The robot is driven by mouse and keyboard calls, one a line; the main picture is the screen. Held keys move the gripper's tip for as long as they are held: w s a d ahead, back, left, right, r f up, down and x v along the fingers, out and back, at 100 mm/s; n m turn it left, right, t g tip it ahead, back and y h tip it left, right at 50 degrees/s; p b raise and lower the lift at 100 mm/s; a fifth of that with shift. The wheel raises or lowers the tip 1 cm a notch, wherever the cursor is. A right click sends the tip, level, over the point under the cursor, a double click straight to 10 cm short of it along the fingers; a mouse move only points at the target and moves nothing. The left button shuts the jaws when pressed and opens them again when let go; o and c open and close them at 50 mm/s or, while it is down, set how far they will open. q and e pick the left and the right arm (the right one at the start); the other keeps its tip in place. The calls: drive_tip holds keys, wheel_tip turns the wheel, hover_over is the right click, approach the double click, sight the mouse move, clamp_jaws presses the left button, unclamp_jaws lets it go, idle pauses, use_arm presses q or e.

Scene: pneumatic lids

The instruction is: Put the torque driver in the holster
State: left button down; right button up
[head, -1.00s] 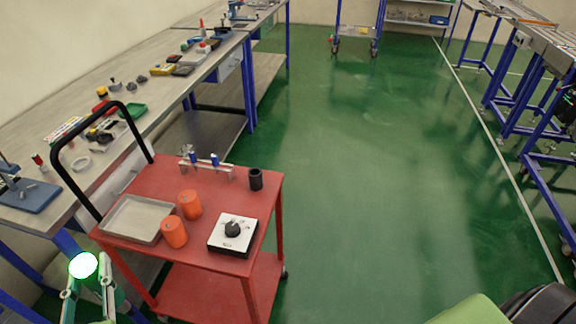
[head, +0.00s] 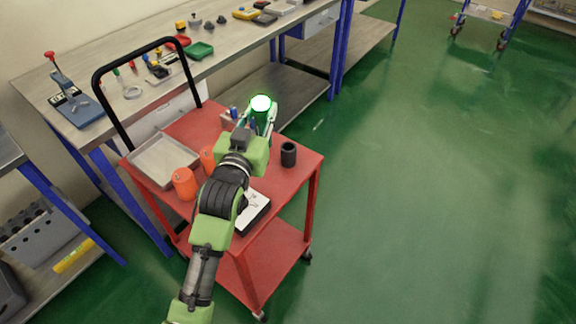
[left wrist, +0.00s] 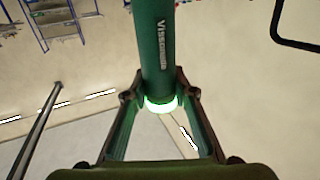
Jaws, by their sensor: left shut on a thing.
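The torque driver is a green cylinder with a glowing white-green ring at one end. In the left wrist view the driver (left wrist: 157,45) stands between the two fingers of my left gripper (left wrist: 160,92), which is shut on it. In the head view only the driver's glowing end (head: 261,102) shows clearly, at my left gripper (head: 262,115) above the far part of the red cart. A black open cup (head: 288,154), which looks like the holster, stands upright on the cart, right of the gripper and apart from it. My right gripper is out of view.
The red cart (head: 303,172) also carries a grey tray (head: 163,160), two orange cups (head: 184,183) and a white box (head: 252,212), partly hidden by my arm. A small rack with blue parts is mostly hidden behind my gripper. A cluttered workbench (head: 225,50) runs behind; green floor lies clear at right.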

use_arm(q)
drive_tip(key=w+d+r+m+h+b, duration=0.1)
drive_tip(key=w+d+r+h, duration=0.15)
drive_tip(key=w+d, duration=0.4)
wheel_tip(320, 180, down, 9)
drive_tip(key=shift+w+y+p, duration=0.3)
drive_tip(key=shift+y+p, duration=0.05)
drive_tip(key=shift+p, duration=0.05)
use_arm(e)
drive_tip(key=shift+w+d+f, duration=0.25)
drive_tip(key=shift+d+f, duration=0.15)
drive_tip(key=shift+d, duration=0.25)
use_arm(q)
drive_tip(key=shift+a, duration=0.1)
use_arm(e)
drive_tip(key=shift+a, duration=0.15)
use_arm(q)
drive_tip(key=c, duration=2.1)
unclamp_jaws()
drive_tip(key=shift+f, duration=0.35)
drive_tip(key=o, duration=0.4)
drive_tip(key=shift+s+r, duration=0.1)
drive_tip(key=shift+s+r, duration=0.1)
